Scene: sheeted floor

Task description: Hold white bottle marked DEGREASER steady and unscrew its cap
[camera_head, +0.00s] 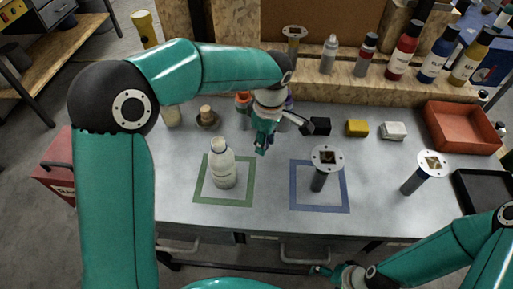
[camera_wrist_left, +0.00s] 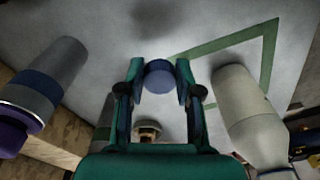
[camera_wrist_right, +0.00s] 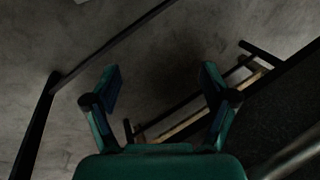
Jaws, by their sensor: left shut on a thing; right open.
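A white bottle (camera_head: 223,168) stands upright inside the green square outline (camera_head: 198,193) on the grey bench; no label can be read. Its narrow pale top shows in the head view, and its body is at the right of the left wrist view (camera_wrist_left: 243,100). My left gripper (camera_head: 262,148) is just right of and behind the bottle, apart from it. In the left wrist view the gripper (camera_wrist_left: 160,80) is shut on a round blue cap-like piece (camera_wrist_left: 160,77). My right gripper (camera_head: 338,273) is low in front of the bench; its fingers (camera_wrist_right: 160,78) are open and empty.
A blue square outline (camera_head: 320,208) has a dark post with a round plate (camera_head: 327,158) in it. Black, yellow and white blocks (camera_head: 357,128) lie behind, near a red tray (camera_head: 460,125). A grey bottle with a purple top (camera_wrist_left: 45,85) is near my left gripper.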

